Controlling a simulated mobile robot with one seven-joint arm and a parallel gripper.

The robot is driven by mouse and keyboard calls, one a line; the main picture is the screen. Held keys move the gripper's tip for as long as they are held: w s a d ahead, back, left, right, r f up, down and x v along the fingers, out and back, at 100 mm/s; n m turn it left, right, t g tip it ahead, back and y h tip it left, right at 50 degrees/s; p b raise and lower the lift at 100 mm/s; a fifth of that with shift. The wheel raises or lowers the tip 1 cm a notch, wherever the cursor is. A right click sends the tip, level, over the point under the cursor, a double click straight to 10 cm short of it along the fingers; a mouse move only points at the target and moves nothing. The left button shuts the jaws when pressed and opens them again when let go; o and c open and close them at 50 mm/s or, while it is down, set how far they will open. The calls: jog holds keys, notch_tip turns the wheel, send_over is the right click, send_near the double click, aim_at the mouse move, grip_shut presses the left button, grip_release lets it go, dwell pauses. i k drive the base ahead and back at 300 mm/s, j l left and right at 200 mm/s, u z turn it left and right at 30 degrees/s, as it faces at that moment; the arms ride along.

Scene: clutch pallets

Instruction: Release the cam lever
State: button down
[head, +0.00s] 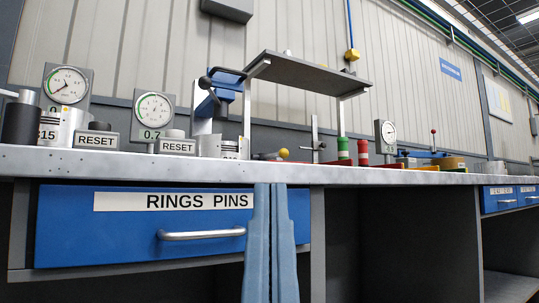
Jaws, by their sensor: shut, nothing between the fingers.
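A short lever with a yellow ball knob (284,153) lies low on the metal bench top (150,166), near the middle of the picture. A thin upright lever with a red knob (433,132) stands farther right beside blue parts. I cannot tell for sure which one is the cam lever. My gripper (270,186) points up in front of the bench's front edge, its two blue-grey fingers together and empty. Its tips are below and in front of the yellow-knobbed lever, apart from it. The fingers hide part of the drawer behind them.
A blue drawer (75,225) labelled RINGS PINS is under the bench, with a metal handle (202,234). Dial gauges (154,111), RESET blocks (96,140) and metal cylinders crowd the bench's left. A raised grey shelf (310,73) stands behind. Open bays lie below right.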

aim_at(284, 153)
jog(key=j+z, duration=0.5)
jog(key=j, duration=0.8)
jog(key=k, duration=0.05)
